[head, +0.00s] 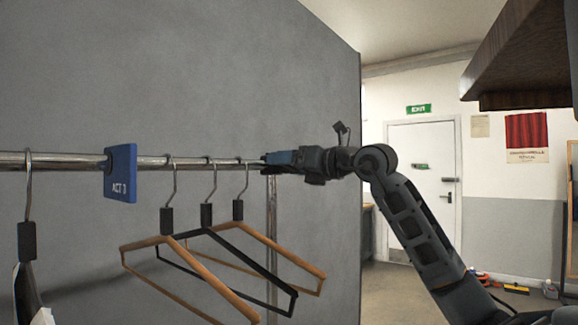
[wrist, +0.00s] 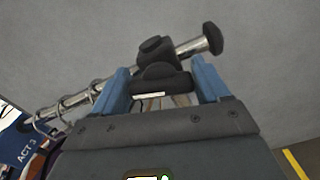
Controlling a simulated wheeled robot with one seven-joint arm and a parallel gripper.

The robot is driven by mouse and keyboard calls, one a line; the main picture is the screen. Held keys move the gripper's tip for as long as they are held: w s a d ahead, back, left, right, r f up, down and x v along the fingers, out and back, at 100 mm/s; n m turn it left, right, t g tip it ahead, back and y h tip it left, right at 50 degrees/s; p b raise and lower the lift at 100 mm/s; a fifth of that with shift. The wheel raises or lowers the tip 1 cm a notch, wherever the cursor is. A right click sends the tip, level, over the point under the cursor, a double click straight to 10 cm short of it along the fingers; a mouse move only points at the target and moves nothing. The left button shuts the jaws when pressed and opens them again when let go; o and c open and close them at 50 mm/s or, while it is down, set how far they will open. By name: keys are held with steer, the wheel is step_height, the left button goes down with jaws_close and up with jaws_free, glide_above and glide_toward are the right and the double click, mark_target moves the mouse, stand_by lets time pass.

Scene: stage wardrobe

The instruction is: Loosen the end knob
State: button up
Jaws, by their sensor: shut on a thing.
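The metal rail (head: 75,161) runs across the head view to my gripper (head: 272,158), which hides the fitting at its right end. In the wrist view, the rail ends in a round black cap (wrist: 213,38). A black fitting (wrist: 153,48) sits on the rail just short of that cap. A dark knob (wrist: 161,76) on the near side of the fitting lies between the blue fingers of my gripper (wrist: 162,82). My gripper is shut on this knob, which I take to be the end knob. Its turn cannot be told.
Hangers (head: 285,250) hang on the rail left of my gripper. A blue ACT 3 tag (head: 121,173) hangs farther left. A grey panel (head: 200,70) stands close behind the rail. A dark wooden shelf (head: 520,55) juts in at upper right. Floor shows toward the white door (head: 425,150).

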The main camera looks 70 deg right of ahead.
steer(key=n+b, duration=0.2)
steer(key=b, duration=0.1)
steer(key=shift+f, duration=0.3)
steer(key=shift+r+n+b, duration=0.25)
steer(key=shift+n+b, duration=0.3)
steer(key=shift+n, duration=0.15)
steer(key=o, duration=1)
steer(key=shift+c, duration=0.2)
steer(key=b+v, duration=0.1)
steer(key=v, duration=0.6)
steer(key=shift+s+a+b, duration=0.15)
steer(key=shift+s+b, duration=0.15)
steer(key=shift+s, duration=0.1)
